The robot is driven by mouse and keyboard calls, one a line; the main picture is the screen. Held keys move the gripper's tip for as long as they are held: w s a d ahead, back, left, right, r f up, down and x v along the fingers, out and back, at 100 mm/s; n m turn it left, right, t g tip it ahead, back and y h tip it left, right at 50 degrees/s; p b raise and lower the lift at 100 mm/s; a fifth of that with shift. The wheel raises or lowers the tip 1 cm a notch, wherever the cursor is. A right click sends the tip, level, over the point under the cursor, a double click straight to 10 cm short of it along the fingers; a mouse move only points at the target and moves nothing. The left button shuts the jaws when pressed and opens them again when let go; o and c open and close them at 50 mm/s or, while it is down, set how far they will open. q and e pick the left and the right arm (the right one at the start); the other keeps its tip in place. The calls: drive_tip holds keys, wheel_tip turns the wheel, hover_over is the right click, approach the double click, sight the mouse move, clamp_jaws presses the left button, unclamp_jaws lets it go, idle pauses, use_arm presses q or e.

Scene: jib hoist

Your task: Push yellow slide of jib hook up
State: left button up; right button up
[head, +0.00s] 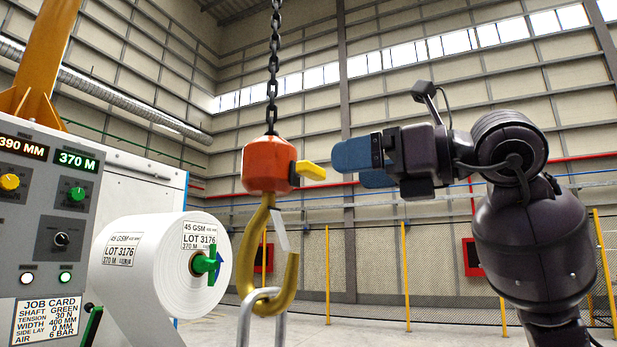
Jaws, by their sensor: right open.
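The jib hook hangs in the middle of the head view. It has an orange block (266,164) on a dark chain (272,70) and a yellow hook (247,258) below. The yellow slide (310,171) sticks out from a dark plate on the right side of the block. A metal shackle or link (262,301) sits in the bowl of the hook. My right gripper (345,166) comes in from the right, its blue fingers pointing left at the slide. It is open and empty, with a small gap seeming to show between fingers and slide. My left gripper is not in view.
A white paper roll (145,266) with a green shaft end (206,264) stands left of the hook. A grey control panel (50,190) with displays and knobs is at far left. Yellow posts (405,265) and mesh fence stand behind. Space around the slide looks clear.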

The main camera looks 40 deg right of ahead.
sight(318, 174)
drive_tip(key=x, duration=0.6)
drive_tip(key=shift+w+a, duration=0.1)
drive_tip(key=shift+w, duration=0.15)
drive_tip(key=shift+w+a, duration=0.25)
drive_tip(key=shift+w, duration=0.45)
